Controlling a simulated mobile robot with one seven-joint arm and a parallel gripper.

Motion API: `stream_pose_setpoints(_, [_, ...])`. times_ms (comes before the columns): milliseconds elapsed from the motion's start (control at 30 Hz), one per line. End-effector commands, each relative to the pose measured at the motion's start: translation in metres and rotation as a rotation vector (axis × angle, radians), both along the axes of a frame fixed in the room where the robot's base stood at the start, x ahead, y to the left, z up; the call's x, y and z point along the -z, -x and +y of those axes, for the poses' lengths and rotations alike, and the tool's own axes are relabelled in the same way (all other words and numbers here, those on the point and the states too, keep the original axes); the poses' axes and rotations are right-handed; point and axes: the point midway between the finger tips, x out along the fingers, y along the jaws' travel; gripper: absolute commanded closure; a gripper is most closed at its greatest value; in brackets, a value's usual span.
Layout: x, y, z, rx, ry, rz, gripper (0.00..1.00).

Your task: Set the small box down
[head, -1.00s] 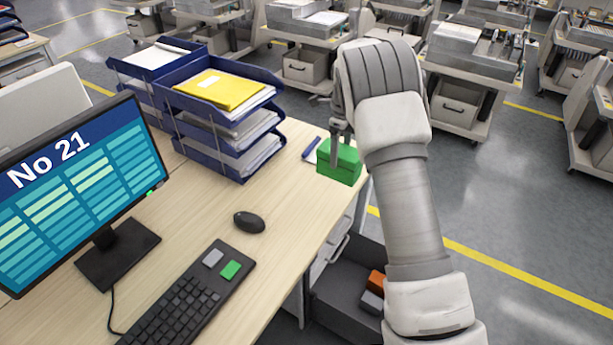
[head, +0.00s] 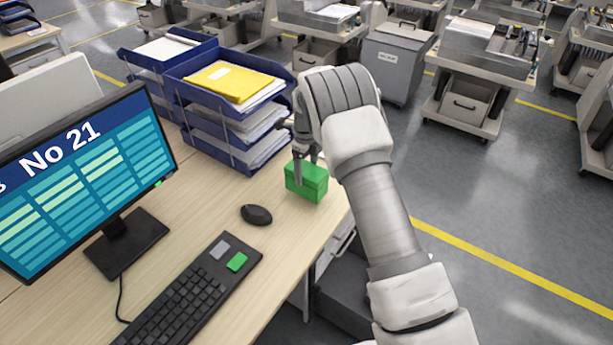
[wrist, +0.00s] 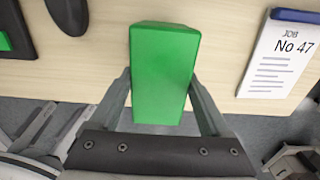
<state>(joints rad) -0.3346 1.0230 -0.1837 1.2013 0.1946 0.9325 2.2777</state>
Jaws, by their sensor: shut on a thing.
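The small box (head: 307,182) is green and sits between the fingers of my gripper (head: 305,157), near the right edge of the wooden desk (head: 185,262). In the wrist view the green box (wrist: 163,75) fills the space between my two fingers, one along each side. My gripper is shut on it. The box is over the desk near its front edge. I cannot tell whether its underside touches the desk top.
Blue paper trays (head: 225,105) stand behind the box. A black mouse (head: 256,214), a keyboard (head: 190,295) and a monitor (head: 85,180) are to its left. A card marked Job No 47 (wrist: 283,60) lies right of the box in the wrist view.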

Motion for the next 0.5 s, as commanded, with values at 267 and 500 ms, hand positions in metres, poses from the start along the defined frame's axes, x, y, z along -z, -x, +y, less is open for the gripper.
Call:
stream_pose_setpoints(267, [0.024, 0.000, 0.000, 0.000, -0.001, -0.001, 0.97])
stream_pose_setpoints(500, [0.028, 0.000, 0.000, 0.000, 0.000, 0.000, 0.97])
